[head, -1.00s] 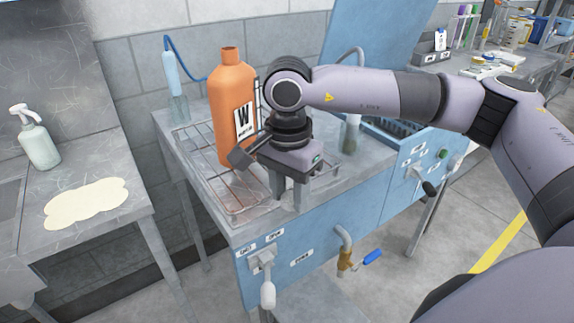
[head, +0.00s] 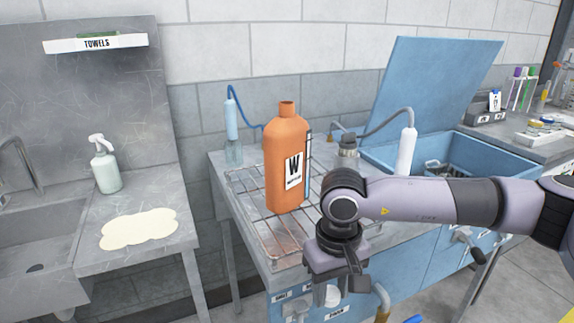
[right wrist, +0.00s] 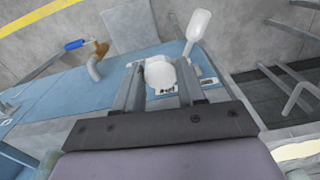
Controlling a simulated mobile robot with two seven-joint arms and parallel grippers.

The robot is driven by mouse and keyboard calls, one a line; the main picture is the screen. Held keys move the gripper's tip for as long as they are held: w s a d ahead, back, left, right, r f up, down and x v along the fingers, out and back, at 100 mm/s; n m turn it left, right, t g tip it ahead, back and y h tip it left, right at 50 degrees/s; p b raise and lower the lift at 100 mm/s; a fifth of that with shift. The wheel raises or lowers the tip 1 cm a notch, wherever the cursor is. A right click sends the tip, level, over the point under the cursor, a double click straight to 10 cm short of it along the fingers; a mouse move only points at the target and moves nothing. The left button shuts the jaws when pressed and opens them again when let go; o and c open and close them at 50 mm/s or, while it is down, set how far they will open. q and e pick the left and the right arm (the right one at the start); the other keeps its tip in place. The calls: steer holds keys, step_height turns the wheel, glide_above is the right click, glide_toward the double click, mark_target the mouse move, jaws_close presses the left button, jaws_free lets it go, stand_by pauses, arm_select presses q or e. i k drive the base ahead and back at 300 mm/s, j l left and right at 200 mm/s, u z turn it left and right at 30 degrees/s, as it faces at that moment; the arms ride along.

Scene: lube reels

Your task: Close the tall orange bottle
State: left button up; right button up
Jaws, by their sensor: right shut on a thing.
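The tall orange bottle (head: 287,165) stands upright on the wire rack of the bench, with a white "W" label. Its narrow neck (head: 288,108) is bare, with no cap on it. My right gripper (head: 335,288) points down at the bench's front edge, to the right of and nearer than the bottle. It is shut on a white round cap-like thing (right wrist: 161,74), seen between the fingers in the right wrist view. In the head view it shows as a white patch (head: 332,295) partly hidden by the fingers. My left gripper is out of view.
The wire rack (head: 248,205) has low rails around the bottle. A glass jar with a blue-hosed tool (head: 233,150) stands behind left, a hosed white nozzle (head: 406,150) behind right. A white lever handle (right wrist: 197,26) hangs near the gripper. A spray bottle (head: 106,168) stands on the left counter.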

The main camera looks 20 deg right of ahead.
mark_target(287, 139)
steer(key=j+z, duration=0.15)
steer(key=z, duration=0.35)
steer(key=i+j+z, duration=0.1)
steer(key=z, duration=0.35)
steer(key=j+z, duration=0.3)
steer(key=z, duration=0.2)
